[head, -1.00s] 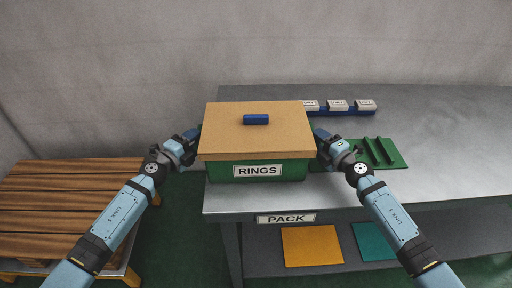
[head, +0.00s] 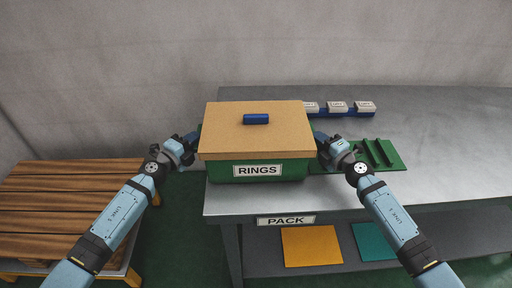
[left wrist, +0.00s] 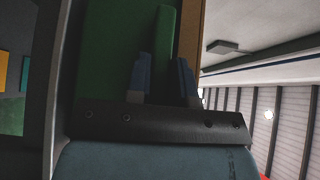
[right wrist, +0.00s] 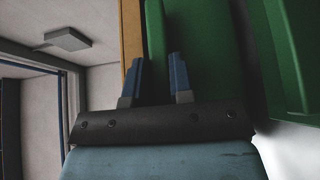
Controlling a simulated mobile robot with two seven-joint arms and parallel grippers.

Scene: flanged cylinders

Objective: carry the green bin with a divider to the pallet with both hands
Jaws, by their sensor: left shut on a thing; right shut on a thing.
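The green bin (head: 221,172) has a RINGS label and stands at the left end of the metal table. A tan lid (head: 230,140) with a blue handle (head: 256,119) covers it, so the divider is hidden. My left gripper (head: 192,136) is shut on the bin's left side; its blue fingers (left wrist: 162,80) straddle a green ledge in the left wrist view. My right gripper (head: 321,138) is shut on the bin's right side, with its fingers (right wrist: 158,80) around a green ledge. The wooden pallet (head: 70,205) is at the left, lower than the table top.
The metal table (head: 450,140) extends right, with a PACK label (head: 286,220) on its front edge. A green ribbed tray (head: 393,157) lies right of the bin. A blue rack (head: 350,112) with white labelled blocks is behind. Orange (head: 311,246) and teal (head: 373,241) sheets lie on the lower shelf.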

